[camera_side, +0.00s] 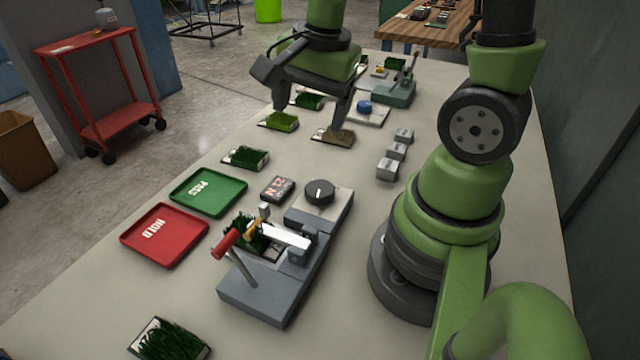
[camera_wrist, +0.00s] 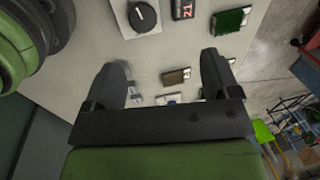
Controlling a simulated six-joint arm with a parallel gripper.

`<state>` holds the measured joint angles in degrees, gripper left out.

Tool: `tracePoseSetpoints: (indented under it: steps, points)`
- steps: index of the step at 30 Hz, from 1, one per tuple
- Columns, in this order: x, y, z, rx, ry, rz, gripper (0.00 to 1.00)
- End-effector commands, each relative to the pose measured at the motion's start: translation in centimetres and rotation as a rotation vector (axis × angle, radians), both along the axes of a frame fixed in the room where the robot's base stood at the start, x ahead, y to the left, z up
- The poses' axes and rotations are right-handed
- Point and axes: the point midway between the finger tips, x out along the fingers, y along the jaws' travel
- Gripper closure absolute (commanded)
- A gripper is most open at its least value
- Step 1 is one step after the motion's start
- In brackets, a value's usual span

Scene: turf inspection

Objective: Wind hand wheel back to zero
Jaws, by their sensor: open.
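The hand wheel (camera_side: 319,192) is a black round knob with a white pointer mark, on a light plate at the far end of a grey lever fixture (camera_side: 262,298). Its mark points roughly away from the camera in the side view. The wheel also shows at the top of the wrist view (camera_wrist: 143,17). Beside it is a small dark display (camera_side: 278,188) with red digits, apparently 21 N. My gripper (camera_side: 308,122) is open and empty, pointing down beyond the wheel and apart from it. In the wrist view its two fingers (camera_wrist: 165,68) are spread wide.
Green PASS (camera_side: 208,192) and red HOLD (camera_side: 164,235) trays lie left of the fixture. A red-handled lever (camera_side: 224,244) rises from it. A brown turf sample (camera_side: 333,136) lies near my right finger. Several grey blocks (camera_side: 396,151) stand at right; a blue-knobbed device (camera_side: 364,107) is behind.

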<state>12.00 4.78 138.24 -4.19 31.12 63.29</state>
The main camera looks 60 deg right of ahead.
Motion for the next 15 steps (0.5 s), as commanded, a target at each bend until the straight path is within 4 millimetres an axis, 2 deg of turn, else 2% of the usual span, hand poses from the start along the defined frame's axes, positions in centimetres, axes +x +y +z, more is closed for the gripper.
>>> tracePoseSetpoints:
  steps: [1,3,6,10,15]
  points:
    - [0.0,-0.6,-1.7,0.015,0.052,-0.093,0.19]
    - [0.0,-1.3,-3.4,0.028,0.099,-0.214,0.19]
    - [-0.2,-1.9,-5.3,0.04,0.144,-0.338,0.19]
    - [-0.4,-2.2,-6.6,0.046,0.173,-0.422,0.19]
    - [-0.4,-2.3,-7.8,0.047,0.18,-0.438,0.19]
